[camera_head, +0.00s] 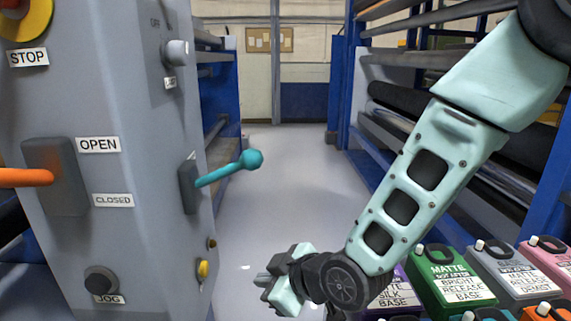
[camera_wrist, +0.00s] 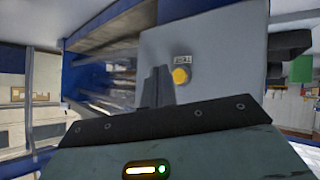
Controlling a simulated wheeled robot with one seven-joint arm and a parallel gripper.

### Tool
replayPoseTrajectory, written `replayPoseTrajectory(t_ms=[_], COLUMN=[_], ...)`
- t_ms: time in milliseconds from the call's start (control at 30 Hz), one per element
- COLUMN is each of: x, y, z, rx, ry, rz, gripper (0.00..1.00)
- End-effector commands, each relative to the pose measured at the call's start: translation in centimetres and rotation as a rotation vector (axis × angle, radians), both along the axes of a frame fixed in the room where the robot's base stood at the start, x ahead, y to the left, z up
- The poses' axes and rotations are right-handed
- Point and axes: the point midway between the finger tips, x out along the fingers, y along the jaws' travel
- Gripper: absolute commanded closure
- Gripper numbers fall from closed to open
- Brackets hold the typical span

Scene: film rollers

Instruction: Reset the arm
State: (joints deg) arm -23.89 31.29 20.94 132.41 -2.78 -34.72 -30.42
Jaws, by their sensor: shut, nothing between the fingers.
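My gripper (camera_head: 264,281) is at the lower middle of the head view, at the end of my pale green arm. Its fingers are together and hold nothing. They point left toward the grey control cabinet (camera_head: 120,235), apart from it as far as I can tell. In the wrist view the closed fingers (camera_wrist: 157,85) stand up in front of the cabinet's grey face, just left of a yellow button (camera_wrist: 180,76).
The cabinet carries an orange lever (camera_head: 25,177), a teal-knobbed lever (camera_head: 253,159) and a black JOG knob (camera_head: 101,281). Several labelled jugs, one green (camera_head: 447,272), stand at lower right. Blue roller racks (camera_head: 345,90) flank a clear aisle (camera_head: 285,180).

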Motion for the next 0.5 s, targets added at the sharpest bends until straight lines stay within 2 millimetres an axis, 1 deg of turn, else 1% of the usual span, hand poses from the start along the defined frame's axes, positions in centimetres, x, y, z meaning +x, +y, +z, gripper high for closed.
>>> replayPoseTrajectory(t_ms=[33,167,200,267,300,500], x=[-1.2,-5.2,-6.6,-8.6,-10.0,-15.7], y=[-1.3,-5.4,-6.7,-8.7,-10.0,-15.3], z=[1.0,2.0,2.4,2.9,3.2,4.7], rx=[-0.039,-0.160,-0.197,-0.249,-0.282,-0.414], ry=[0.063,0.266,0.324,0.405,0.456,0.647], rz=[-0.022,-0.109,-0.142,-0.192,-0.226,-0.374], gripper=[1.00,1.00,1.00,1.00,1.00,1.00])
